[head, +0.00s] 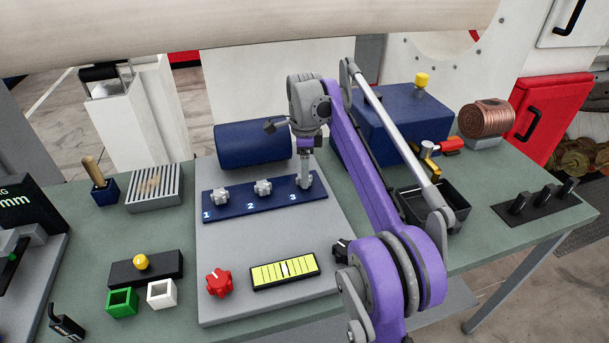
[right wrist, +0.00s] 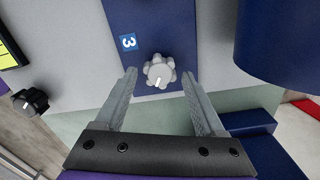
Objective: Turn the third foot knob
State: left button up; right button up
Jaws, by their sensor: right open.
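The dark blue strip (head: 235,199) carries white numbers 1, 2 and 3, with a grey lobed knob (head: 219,195) by 1 and another (head: 263,187) by 2. My right gripper (head: 306,182) points down over the third place and hides most of the third knob there. In the right wrist view the third foot knob (right wrist: 159,71) is light grey and lobed, with a white mark, beside the number 3. The open fingertips (right wrist: 159,76) lie on either side of it, with gaps showing on both sides. Their height over the strip is unclear. My left gripper is out of view.
On the grey panel (head: 220,240) are a red knob (head: 219,283), a yellow level gauge (head: 285,270) and a black knob (head: 342,250). A blue cylinder (head: 250,146) lies behind the strip. A black tray (head: 432,205) and blue block (head: 385,130) stand right.

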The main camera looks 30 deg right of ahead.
jog(key=shift+f, duration=0.35)
grip_shut()
jog(key=shift+n, duration=0.3)
